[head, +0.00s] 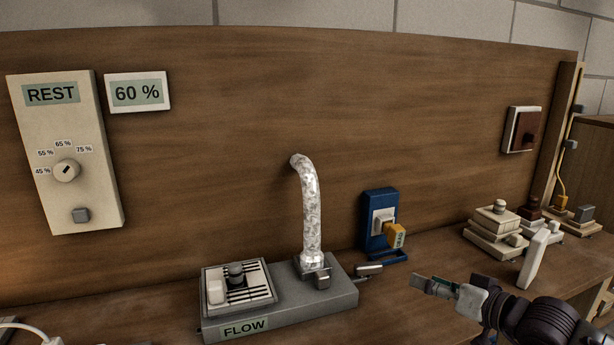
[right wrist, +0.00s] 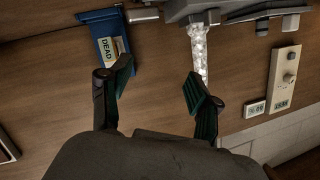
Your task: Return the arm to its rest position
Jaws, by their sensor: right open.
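My right gripper (head: 440,288) shows at the lower right of the head view, seen side-on, with its dark wrist reaching back to the right edge. It is above the bench, right of the grey FLOW base and in front of the blue holder. In the right wrist view, its two green-padded fingers (right wrist: 160,84) are spread apart with nothing between them but wooden panel. My left gripper is not in view.
The FLOW base (head: 335,298) carries a clear spout (head: 310,215). A blue holder (head: 373,226) has a yellow tag, reading DEAD in the wrist view. Pale blocks (head: 492,232) and an upright white piece (head: 533,258) stand near my right arm. A REST panel (head: 90,190) hangs left.

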